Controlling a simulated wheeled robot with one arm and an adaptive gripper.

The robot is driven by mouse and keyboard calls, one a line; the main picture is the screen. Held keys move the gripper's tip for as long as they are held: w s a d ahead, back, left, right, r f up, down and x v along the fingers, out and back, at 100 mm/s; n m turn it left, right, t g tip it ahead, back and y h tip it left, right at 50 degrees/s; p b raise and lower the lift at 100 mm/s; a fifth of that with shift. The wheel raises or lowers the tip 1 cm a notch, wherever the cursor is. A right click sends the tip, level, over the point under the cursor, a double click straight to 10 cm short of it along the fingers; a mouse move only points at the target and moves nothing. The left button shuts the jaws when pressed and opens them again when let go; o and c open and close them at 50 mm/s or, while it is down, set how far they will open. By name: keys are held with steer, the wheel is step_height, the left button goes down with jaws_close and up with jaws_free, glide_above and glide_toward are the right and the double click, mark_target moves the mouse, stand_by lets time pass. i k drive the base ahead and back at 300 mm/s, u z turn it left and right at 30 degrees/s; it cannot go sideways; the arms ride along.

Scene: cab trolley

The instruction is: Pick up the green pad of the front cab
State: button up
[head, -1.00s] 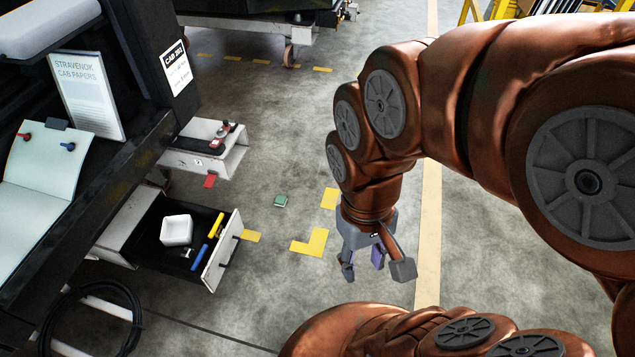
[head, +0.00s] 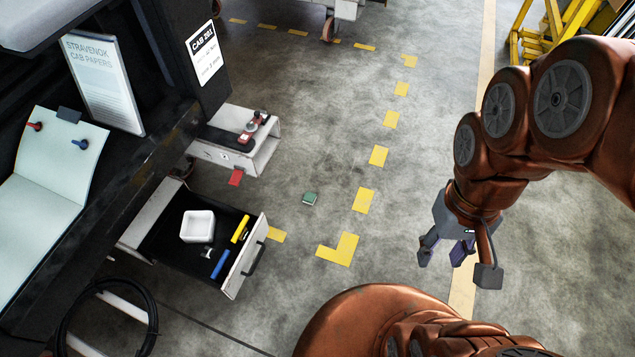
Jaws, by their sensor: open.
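The green pad (head: 310,198) is a small flat square lying on the concrete floor, right of the cab and left of a yellow floor mark. The front cab (head: 130,150) is the dark structure at the left, with a sign reading CAB 201 (head: 206,53). My gripper (head: 447,258) hangs over the floor at the right, pointing down, with its fingers apart and nothing between them. It is well to the right of the pad and apart from it.
An open drawer (head: 243,270) juts from the cab, holding a white box (head: 197,226), a yellow item (head: 240,229) and a blue item (head: 220,264). Floor around the pad is clear.

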mark_target(310, 197)
steer(key=u, duration=0.5)
steer(key=i, duration=0.9)
steer(key=u, duration=0.8)
